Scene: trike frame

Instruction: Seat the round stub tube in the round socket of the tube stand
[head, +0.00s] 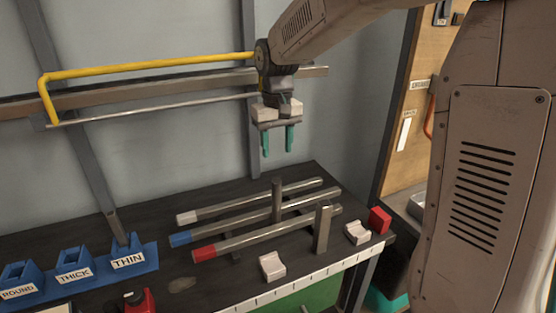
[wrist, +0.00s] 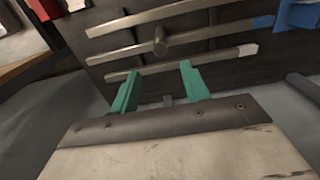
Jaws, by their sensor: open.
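The blue tube stand (head: 150,262) is at the lower left of the head view, with blocks labelled ROUND, THICK and THIN. The ROUND socket (head: 17,272) is at the far left and looks empty. A grey upright stub (head: 277,200) stands among the long rods; in the wrist view its end (wrist: 160,47) looks round, so it may be the round stub tube. A second, wider upright stub (head: 323,229) stands nearer the front edge. My gripper (head: 278,153) is open and empty above the rods; its green fingers also show in the wrist view (wrist: 159,76).
Several long rods with a white-tipped (head: 250,200), a blue-tipped (head: 250,222) and a red-tipped (head: 265,233) end lie across the dark bench. White cradles (head: 272,266) and a red block (head: 380,219) are near the front edge. A yellow rail (head: 150,66) runs along the wall.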

